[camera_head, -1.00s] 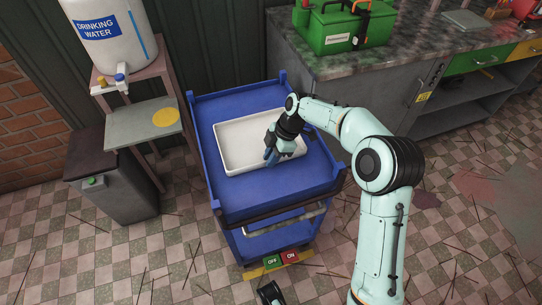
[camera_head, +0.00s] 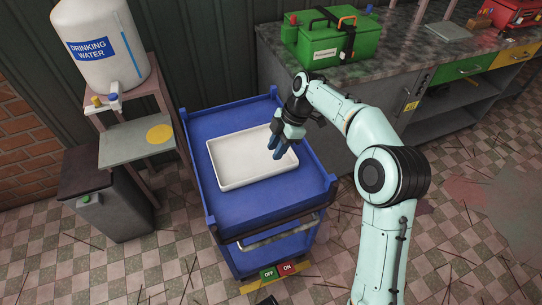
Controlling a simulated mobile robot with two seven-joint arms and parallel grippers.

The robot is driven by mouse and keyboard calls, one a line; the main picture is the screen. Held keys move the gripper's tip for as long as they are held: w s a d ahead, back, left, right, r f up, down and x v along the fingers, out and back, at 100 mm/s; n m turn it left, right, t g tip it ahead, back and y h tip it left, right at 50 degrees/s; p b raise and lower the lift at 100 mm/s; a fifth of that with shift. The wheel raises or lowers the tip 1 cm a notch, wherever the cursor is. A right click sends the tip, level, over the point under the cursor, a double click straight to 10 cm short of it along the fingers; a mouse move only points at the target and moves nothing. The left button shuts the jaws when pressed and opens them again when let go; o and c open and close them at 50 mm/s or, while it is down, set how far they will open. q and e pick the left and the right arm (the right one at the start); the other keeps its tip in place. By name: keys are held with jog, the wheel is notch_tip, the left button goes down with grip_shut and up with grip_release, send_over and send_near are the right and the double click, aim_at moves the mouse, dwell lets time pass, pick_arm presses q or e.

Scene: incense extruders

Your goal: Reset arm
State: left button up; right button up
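My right arm comes in from the lower right and bends over the blue cart. My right gripper (camera_head: 278,149) hangs above the right end of the white tray (camera_head: 224,180). Its dark blue fingers point down with a slight gap between them, and I see nothing held. The tray looks empty and lies on top of the blue cart (camera_head: 240,204). My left gripper is not in the head view; only a small dark piece shows at the bottom edge.
A water tank (camera_head: 98,45) stands on a stand at the left, above a grey bin (camera_head: 108,208). A green box (camera_head: 332,40) sits on the counter (camera_head: 390,50) at the back right. Tiled floor with scattered sticks lies around the cart.

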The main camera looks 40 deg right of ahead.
jog(key=shift+s+d+r, duration=0.1)
jog(key=shift+d+r, duration=0.15)
jog(key=shift+r, duration=0.3)
